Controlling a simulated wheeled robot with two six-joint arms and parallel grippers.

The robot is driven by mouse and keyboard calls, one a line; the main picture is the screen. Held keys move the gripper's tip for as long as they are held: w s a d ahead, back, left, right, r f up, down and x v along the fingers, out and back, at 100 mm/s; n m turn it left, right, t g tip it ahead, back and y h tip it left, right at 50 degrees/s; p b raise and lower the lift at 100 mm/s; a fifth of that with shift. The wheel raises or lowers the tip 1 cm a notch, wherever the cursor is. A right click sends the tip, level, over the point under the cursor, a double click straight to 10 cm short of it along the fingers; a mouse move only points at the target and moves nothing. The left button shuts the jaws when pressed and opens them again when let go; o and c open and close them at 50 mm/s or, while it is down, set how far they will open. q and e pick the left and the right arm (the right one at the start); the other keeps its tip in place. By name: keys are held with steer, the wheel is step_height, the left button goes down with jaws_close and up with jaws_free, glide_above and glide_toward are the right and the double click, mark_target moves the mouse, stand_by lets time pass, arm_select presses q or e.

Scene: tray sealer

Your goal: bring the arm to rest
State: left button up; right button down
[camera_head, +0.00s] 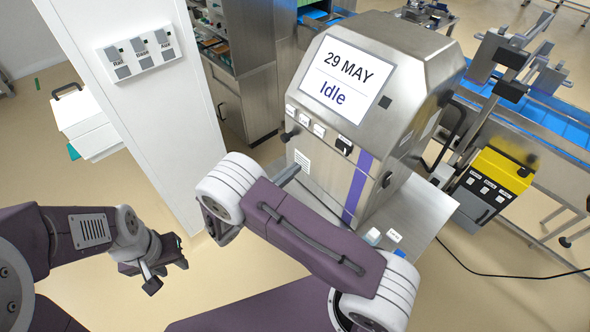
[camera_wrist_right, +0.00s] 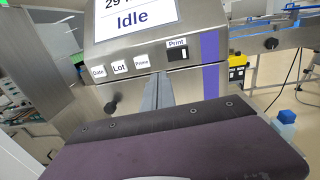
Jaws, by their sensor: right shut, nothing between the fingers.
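My left gripper (camera_head: 160,272) hangs over the bare floor at the lower left of the head view. It holds nothing that I can see, and its jaw opening is unclear at this angle. In the right wrist view, the right gripper's grey fingers (camera_wrist_right: 157,92) are together and empty in front of the machine's front panel. A purple part of my own arm fills the bottom of that view.
The steel machine (camera_head: 400,50) with a screen reading "29 MAY Idle" stands behind my right arm. A white pillar (camera_head: 150,100) with switches stands left of it. A yellow-black box (camera_head: 490,185) and a blue conveyor (camera_head: 545,115) are at right. A white cabinet (camera_head: 85,120) stands left.

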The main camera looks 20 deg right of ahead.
steer(key=shift+w+d+f, duration=0.1)
steer(key=shift+d, duration=0.15)
